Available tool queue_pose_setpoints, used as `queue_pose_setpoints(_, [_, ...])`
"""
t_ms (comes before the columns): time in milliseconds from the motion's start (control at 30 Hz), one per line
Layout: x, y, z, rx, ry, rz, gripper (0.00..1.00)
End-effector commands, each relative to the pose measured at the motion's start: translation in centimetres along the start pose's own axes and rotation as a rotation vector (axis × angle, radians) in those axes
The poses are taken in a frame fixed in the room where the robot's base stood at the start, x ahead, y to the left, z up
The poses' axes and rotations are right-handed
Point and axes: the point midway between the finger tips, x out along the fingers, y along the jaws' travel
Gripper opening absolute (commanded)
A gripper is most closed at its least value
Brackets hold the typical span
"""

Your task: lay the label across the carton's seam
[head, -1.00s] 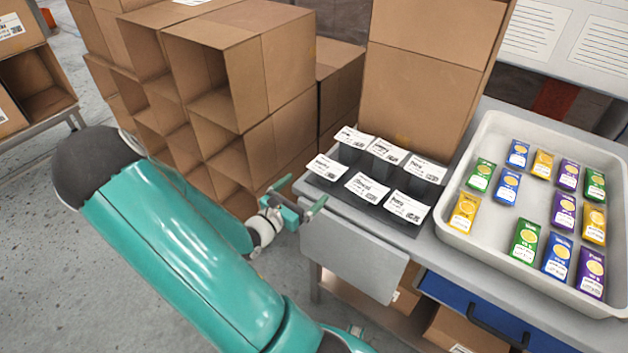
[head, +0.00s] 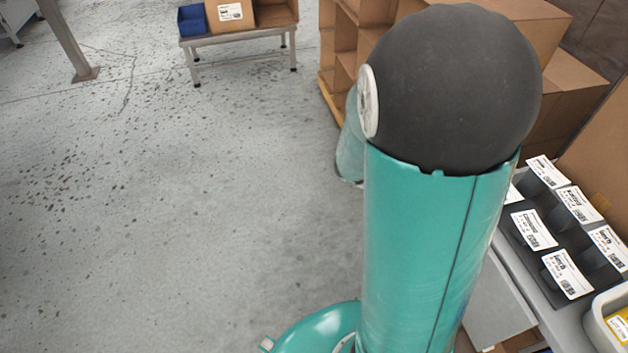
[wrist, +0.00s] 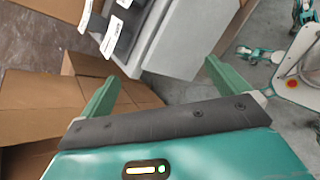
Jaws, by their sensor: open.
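Several white printed labels (head: 533,229) sit on a dark stepped holder (head: 549,275) at the right of the head view. Some of them also show at the top of the wrist view (wrist: 111,36). A brown carton (head: 231,13) with a white label on its face stands on a low bench at the top left. I cannot tell whether it is the task's carton, and no seam is clear. My gripper (wrist: 161,70) is open and empty in the wrist view, with the holder beyond its fingers. My arm hides it in the head view.
The low bench (head: 240,38) also holds a blue bin (head: 192,20). Stacked open cartons (head: 343,50) stand behind my arm. A pale tray (head: 600,325) edges in at the lower right. The grey floor (head: 180,200) at left is clear.

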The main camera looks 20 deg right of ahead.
Motion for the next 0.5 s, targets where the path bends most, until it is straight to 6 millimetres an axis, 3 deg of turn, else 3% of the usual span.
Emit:
queue_pose_setpoints(267, [-9.8,-2.7,0.0,0.298,0.377,-0.243,1.0])
queue_pose_setpoints(500, [-19.4,-4.8,1.6,0.487,0.725,-0.445,1.0])
